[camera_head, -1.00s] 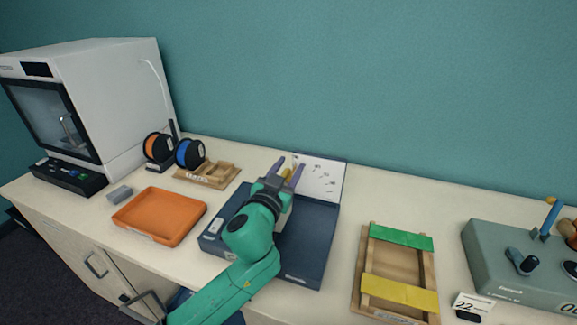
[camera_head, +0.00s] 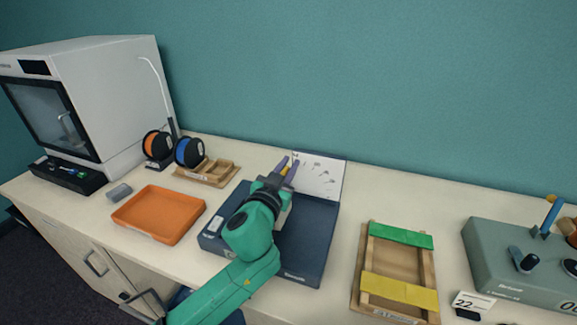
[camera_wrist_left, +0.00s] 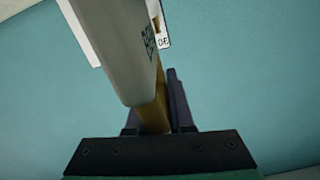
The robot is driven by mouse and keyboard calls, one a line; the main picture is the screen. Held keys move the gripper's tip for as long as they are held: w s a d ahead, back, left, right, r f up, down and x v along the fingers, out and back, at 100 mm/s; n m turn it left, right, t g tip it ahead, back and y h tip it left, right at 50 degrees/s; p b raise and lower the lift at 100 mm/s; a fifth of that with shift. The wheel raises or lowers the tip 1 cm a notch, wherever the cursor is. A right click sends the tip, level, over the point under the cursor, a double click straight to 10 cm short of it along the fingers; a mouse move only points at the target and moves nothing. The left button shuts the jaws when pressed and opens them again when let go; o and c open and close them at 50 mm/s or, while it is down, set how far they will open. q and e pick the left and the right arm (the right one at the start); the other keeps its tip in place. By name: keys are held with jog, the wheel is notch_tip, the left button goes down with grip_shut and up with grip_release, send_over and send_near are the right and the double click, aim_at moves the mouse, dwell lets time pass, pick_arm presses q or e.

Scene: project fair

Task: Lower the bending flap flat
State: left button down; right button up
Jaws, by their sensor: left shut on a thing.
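The dark blue bending unit (camera_head: 309,239) stands on the table with a white panel with markings (camera_head: 317,177) upright at its back. My left gripper (camera_head: 287,168) is over the unit, near the panel, its purple fingers shut on a yellow-tan handle. In the left wrist view the tan handle (camera_wrist_left: 156,108) runs between the fingers (camera_wrist_left: 158,118). It meets a pale grey plate (camera_wrist_left: 122,45), which I take for the bending flap, raised. A white marked scale (camera_wrist_left: 161,30) shows behind it. My arm hides much of the flap in the head view. My right gripper is out of view.
An orange tray (camera_head: 158,214) lies to the left and a wooden frame with green and yellow strips (camera_head: 398,290) to the right. Spools (camera_head: 189,151), a small wooden rack (camera_head: 208,173) and a printer (camera_head: 100,100) stand farther left. A grey-green device (camera_head: 515,270) is at far right.

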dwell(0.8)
pick_arm(q)
jog(key=shift+d, duration=0.1)
jog(key=s+d+f+m+b, duration=0.2)
jog(key=d+f+m, duration=0.1)
jog(key=d+m, duration=0.4)
jog(key=shift+s+d+f+b, duration=0.25)
jog(key=shift+s+d+b, duration=0.1)
jog(key=shift+d, duration=0.15)
dwell(0.3)
jog(key=c, duration=0.8)
grip_release()
jog(key=shift+c, duration=0.2)
